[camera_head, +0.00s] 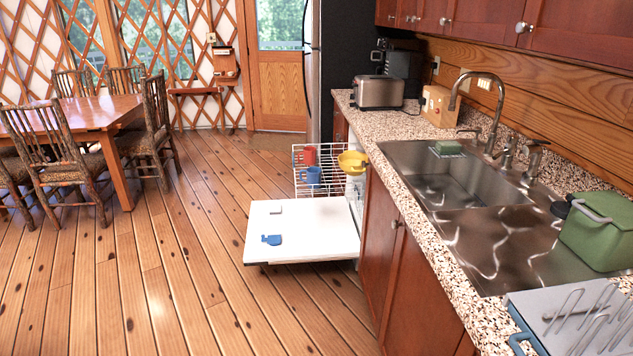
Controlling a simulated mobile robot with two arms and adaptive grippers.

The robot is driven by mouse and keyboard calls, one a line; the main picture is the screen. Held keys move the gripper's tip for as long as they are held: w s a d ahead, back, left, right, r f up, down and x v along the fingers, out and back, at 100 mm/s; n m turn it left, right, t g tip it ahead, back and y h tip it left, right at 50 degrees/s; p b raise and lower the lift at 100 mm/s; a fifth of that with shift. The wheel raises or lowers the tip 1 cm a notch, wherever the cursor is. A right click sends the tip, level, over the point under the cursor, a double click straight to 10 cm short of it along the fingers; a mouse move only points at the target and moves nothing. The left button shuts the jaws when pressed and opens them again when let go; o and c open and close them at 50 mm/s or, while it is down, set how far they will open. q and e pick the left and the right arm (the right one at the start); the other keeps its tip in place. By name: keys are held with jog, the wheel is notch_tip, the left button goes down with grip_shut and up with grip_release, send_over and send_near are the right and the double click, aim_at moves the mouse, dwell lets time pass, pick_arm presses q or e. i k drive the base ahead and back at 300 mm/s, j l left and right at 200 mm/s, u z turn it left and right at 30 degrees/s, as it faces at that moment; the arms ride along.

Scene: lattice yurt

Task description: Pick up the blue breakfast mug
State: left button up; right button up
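A blue mug (311,176) sits in the white wire rack (328,192) of the open dishwasher, in the middle of the head view. A red mug (309,156) is just behind it, and a yellow bowl-like dish (352,163) is to its right. A small flat blue object (271,240) lies on the lowered white dishwasher door (300,222); I cannot tell exactly what it is. Neither of my grippers shows in this view.
The speckled counter (400,150) with a steel sink (470,185), toaster (378,92) and green container (597,231) runs along the right. A wooden table (90,115) with several chairs stands at the left. The plank floor (170,270) between is clear.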

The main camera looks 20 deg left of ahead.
aim_at(310, 177)
jog(key=i+j, duration=1.6)
jog(key=i+j+z, duration=0.05)
